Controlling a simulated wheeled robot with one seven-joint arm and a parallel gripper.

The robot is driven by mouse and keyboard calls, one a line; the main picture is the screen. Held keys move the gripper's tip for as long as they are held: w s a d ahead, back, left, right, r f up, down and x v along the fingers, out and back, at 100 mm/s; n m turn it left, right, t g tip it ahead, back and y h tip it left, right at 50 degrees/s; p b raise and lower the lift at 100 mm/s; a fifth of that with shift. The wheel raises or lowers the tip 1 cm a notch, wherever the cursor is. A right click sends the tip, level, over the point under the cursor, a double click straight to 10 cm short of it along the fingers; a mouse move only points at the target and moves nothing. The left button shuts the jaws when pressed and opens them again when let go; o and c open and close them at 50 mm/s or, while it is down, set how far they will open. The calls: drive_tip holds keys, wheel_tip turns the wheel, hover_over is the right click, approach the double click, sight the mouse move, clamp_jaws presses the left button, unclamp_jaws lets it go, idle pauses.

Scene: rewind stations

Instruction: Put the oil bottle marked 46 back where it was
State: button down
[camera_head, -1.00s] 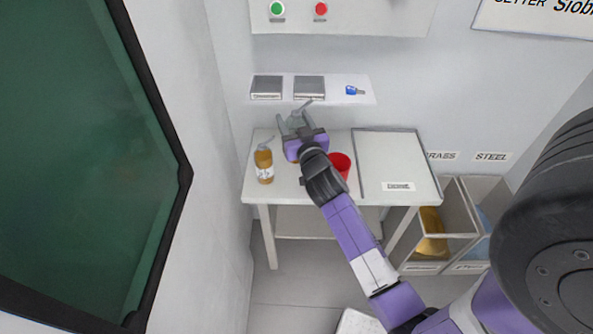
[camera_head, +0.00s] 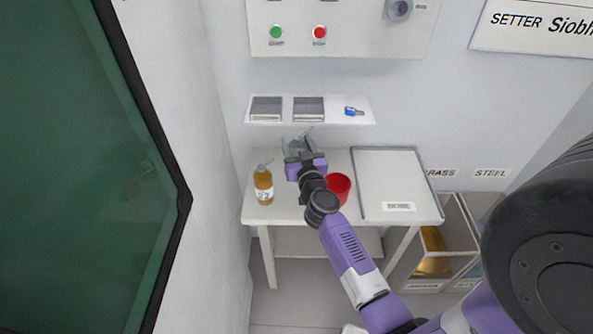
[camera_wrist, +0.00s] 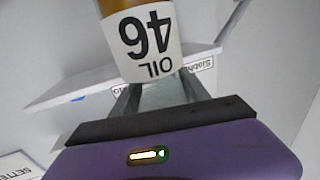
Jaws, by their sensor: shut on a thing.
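The oil bottle marked 46 (camera_wrist: 143,40) fills the top of the wrist view, its white label upside down there and amber above it. My gripper (camera_wrist: 165,92) is shut on this bottle, with the grey fingers at its label. In the head view, my gripper (camera_head: 298,145) is over the back of the white table, below the wall shelf. My gripper and wrist hide most of the held bottle there; a pale spout shows just above the fingers. I cannot tell whether its base touches the table.
Another amber bottle (camera_head: 264,188) stands on the white table (camera_head: 278,213) at the left; its label is partly legible. A red cup (camera_head: 339,187) stands right of my wrist. A wall shelf (camera_head: 335,112) holds two grey trays and a blue item. A framed board (camera_head: 385,180) covers the table's right.

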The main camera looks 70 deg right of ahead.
drive_tip(key=shift+f+b, duration=5.7)
drive_tip(key=shift+f, duration=0.25)
drive_tip(key=c, duration=0.5)
unclamp_jaws()
drive_tip(key=shift+f, duration=0.1)
drive_tip(key=shift+r, duration=0.3)
drive_tip(key=s+a+r+n+t+y, duration=0.1)
drive_tip(key=s+a, duration=0.6)
drive_tip(key=a, duration=0.7)
drive_tip(key=s+a+r+n+t+y, duration=0.1)
drive_tip(key=s+a+r+n+y, duration=0.2)
drive_tip(key=a, duration=1.1)
drive_tip(key=s+a+r+n+t+y, duration=0.2)
drive_tip(key=s+a+n+y, duration=0.4)
drive_tip(key=s+a+y, duration=0.4)
drive_tip(key=shift+s+a+r+n, duration=0.15)
drive_tip(key=shift+s+a, duration=0.35)
drive_tip(key=shift+a, duration=0.3)
drive_tip(key=shift+s+a+r+n, duration=0.1)
drive_tip(key=shift+s+a+r, duration=0.1)
drive_tip(key=shift+s+a, duration=0.45)
drive_tip(key=shift+s+a+r+n, duration=0.15)
drive_tip(key=shift+s+a, duration=0.15)
drive_tip(key=shift+a, duration=0.7)
